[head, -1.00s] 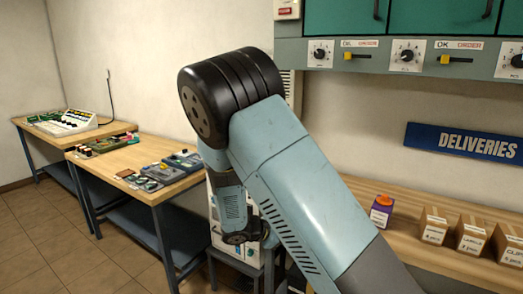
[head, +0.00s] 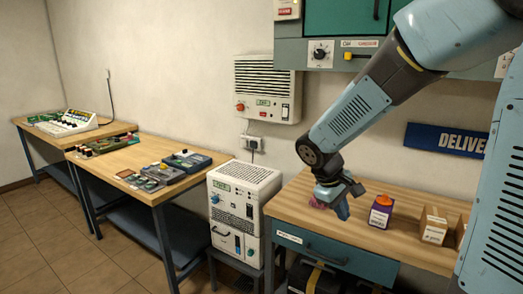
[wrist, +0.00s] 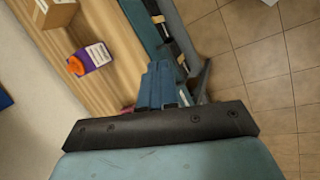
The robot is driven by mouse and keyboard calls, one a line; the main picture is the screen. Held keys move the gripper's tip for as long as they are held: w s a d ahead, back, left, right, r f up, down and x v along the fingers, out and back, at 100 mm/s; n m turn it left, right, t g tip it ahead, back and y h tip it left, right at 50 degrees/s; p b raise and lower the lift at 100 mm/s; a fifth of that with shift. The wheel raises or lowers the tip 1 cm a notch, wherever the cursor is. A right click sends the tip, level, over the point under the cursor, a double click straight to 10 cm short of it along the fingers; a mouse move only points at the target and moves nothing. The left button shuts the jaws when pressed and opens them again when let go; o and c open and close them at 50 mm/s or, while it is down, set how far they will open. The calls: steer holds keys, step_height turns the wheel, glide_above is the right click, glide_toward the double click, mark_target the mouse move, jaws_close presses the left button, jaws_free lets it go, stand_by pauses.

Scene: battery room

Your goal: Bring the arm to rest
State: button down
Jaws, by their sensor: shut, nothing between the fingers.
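My gripper (head: 340,208) is in the head view at the end of my light-blue arm, pointing down over the front of the wooden bench (head: 285,205). Its blue fingers are shut with nothing between them. In the wrist view my gripper (wrist: 160,85) shows past its black palm bar, over the bench edge, with floor to the right. Whether it touches the bench cannot be told. My arm comes in from the upper right and is bent at the elbow.
An orange-capped purple bottle (head: 381,211) stands right of my gripper, with a cardboard box (head: 433,226) beyond. A small pink thing (head: 317,203) lies left of the fingers, partly hidden. A white power unit (head: 241,215) stands left of the bench. Floor (head: 50,250) is open at left.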

steer(key=s+d+r+m+t+y, duration=0.2)
steer(key=s+r+m+t+y, duration=0.2)
steer(key=s+r+m, duration=0.3)
steer(key=s+r, duration=0.5)
steer(key=s, duration=0.4)
steer(key=shift+d+r+t+y, duration=0.3)
steer(key=shift+r, duration=0.05)
